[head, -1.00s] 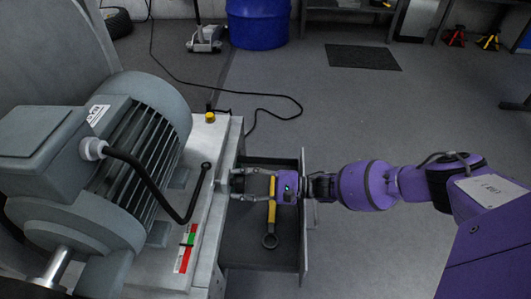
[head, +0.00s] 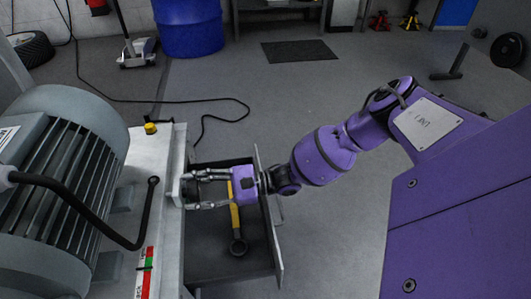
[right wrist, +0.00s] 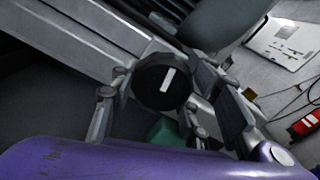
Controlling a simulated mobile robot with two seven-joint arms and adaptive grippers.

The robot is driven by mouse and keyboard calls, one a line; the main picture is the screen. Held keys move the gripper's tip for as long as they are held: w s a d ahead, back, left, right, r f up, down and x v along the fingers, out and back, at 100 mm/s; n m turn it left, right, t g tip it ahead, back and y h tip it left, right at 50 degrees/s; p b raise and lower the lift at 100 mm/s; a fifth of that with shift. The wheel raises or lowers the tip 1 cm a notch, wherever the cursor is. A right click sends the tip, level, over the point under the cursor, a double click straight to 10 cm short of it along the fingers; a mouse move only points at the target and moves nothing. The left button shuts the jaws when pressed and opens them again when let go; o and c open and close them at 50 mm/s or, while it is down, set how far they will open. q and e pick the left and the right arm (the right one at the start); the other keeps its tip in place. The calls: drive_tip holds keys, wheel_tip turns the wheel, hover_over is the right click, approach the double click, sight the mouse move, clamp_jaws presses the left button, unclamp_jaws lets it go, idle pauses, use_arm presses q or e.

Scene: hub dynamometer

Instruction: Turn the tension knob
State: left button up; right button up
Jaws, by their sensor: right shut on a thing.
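The tension knob (right wrist: 165,81) is a round black knob with a white mark, on the side of the grey bench next to the motor. In the right wrist view it sits between the fingers of my right gripper (right wrist: 150,105), and the white mark is slightly tilted. In the head view my right gripper (head: 202,188) reaches left to the bench side, its two fingers closed around the knob, which they mostly hide there. My left gripper is in neither view.
A large grey motor (head: 62,180) stands on the bench (head: 168,225). An open drawer (head: 215,265) below my right gripper holds a yellow-handled tool (head: 236,225). A red, white and green scale strip (head: 145,272) and a yellow button (head: 150,128) are on the bench top. The floor right of the drawer is clear.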

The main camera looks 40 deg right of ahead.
sight(193, 185)
drive_tip(key=shift+f, duration=0.1)
drive_tip(key=o, duration=1.1)
wheel_tip(193, 185, up, 10)
drive_tip(key=shift+r, duration=0.1)
